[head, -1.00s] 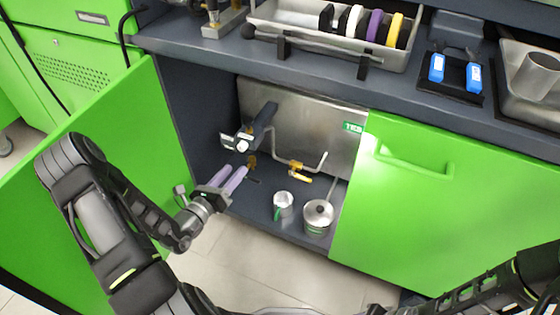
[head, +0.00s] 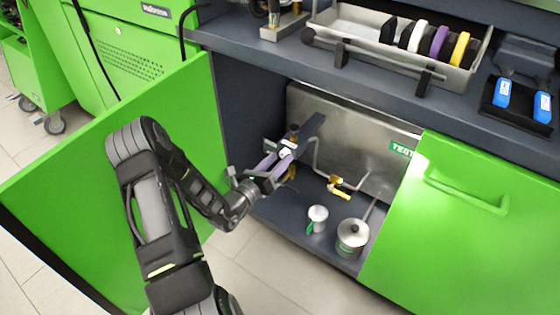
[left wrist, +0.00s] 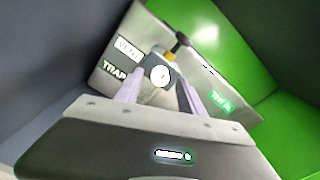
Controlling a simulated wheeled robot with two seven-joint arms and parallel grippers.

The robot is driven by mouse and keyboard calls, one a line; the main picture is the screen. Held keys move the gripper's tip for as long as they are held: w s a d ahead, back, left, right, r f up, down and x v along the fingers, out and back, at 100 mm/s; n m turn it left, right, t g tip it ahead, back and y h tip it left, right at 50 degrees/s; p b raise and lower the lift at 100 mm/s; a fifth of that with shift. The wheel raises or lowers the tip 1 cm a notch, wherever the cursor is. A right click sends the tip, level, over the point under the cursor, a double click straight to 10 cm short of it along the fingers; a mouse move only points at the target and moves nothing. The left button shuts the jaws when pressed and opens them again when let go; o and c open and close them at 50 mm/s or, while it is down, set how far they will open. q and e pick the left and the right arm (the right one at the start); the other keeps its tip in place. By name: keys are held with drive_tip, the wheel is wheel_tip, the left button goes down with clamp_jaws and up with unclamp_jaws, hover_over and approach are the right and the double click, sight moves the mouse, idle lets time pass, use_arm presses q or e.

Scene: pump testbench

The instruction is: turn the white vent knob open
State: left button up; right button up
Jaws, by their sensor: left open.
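The white vent knob (head: 287,149) shows in the head view inside the open cabinet, in front of the steel panel (head: 350,135). In the left wrist view the round white knob face (left wrist: 160,76) lies between my two purple fingers, with a "VENT" label (left wrist: 130,47) to its upper left. My left gripper (head: 279,158) is open, its fingertips at the knob; it also shows in the left wrist view (left wrist: 160,86). I cannot tell whether the fingers touch the knob. My right gripper is out of view.
The open green door (head: 110,170) is at left, the shelf edge (head: 300,65) above.

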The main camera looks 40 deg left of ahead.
use_arm(q)
drive_tip(key=shift+w, duration=0.55)
drive_tip(key=shift+c, duration=0.2)
clamp_jaws()
